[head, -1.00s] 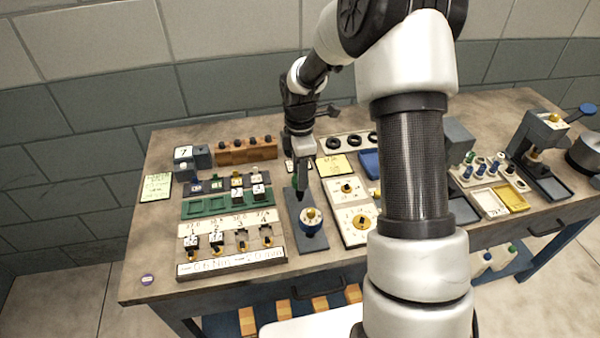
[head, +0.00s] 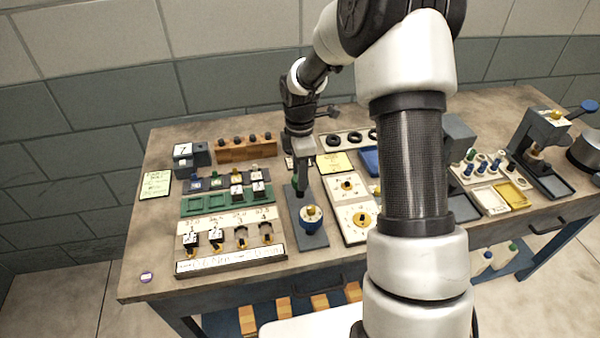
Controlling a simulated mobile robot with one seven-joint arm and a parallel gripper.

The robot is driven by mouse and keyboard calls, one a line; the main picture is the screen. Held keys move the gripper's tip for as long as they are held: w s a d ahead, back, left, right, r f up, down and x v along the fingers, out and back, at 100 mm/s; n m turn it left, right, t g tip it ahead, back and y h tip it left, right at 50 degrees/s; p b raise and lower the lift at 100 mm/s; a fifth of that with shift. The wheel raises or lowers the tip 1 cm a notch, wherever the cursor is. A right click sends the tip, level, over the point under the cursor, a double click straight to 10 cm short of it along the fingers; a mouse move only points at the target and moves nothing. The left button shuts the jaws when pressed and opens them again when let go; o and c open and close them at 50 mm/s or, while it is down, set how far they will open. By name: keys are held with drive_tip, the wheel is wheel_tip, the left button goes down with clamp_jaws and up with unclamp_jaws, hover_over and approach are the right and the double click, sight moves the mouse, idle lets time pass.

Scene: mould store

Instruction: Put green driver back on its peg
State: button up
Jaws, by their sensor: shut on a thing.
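My gripper (head: 299,180) points down over the back end of a dark grey plate, near the middle of the bench. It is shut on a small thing. A little green shows at its fingertips, which fits the green driver (head: 295,182), but most of it is hidden by the fingers. A round blue-and-white dial with a yellow knob (head: 311,214) sits on the front part of the dark plate (head: 309,240). A pale rack (head: 498,180) with several blue, green and white upright pieces stands to the right. I cannot tell which peg belongs to the driver.
A green tray (head: 204,203) and a labelled rack (head: 230,262) with small blocks lie left of the gripper. A wooden block with dark knobs (head: 245,150) stands behind. White dial plates (head: 347,200) are close on the right. My arm hides part of the bench.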

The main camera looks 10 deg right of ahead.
drive_tip(key=shift+f, duration=0.3)
drive_tip(key=o, duration=1.7)
drive_tip(key=shift+r+p, duration=2.6)
drive_tip(key=shift+r, duration=1.2)
